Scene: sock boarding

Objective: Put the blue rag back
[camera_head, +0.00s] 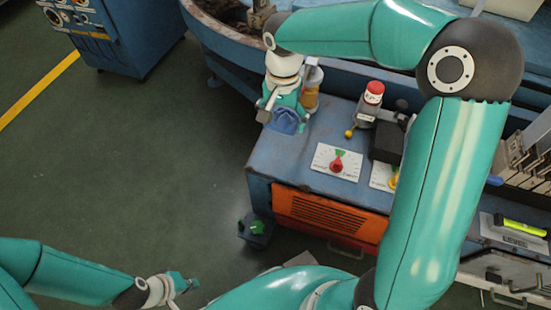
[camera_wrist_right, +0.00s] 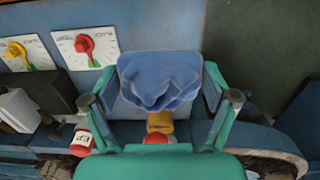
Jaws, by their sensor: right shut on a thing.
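The blue rag (camera_head: 288,121) is at the left corner of the blue bench top (camera_head: 270,155). My right gripper (camera_head: 283,108) comes down over it from above and is shut on it. In the right wrist view the crumpled rag (camera_wrist_right: 160,78) sits bunched between the two green fingers of the right gripper (camera_wrist_right: 158,95). I cannot tell whether the rag touches the bench top. My left gripper (camera_head: 182,284) is low at the left, over the green floor, far from the rag. Its fingers are too small to tell whether they are open.
A brown-yellow canister (camera_head: 311,92) stands right behind the rag. A red-capped bottle (camera_head: 373,92), a red dial on a white plate (camera_head: 338,163) and a dark box (camera_head: 387,142) are further right. A blue cabinet (camera_head: 130,40) is at the back left. Open floor (camera_head: 120,160) is at left.

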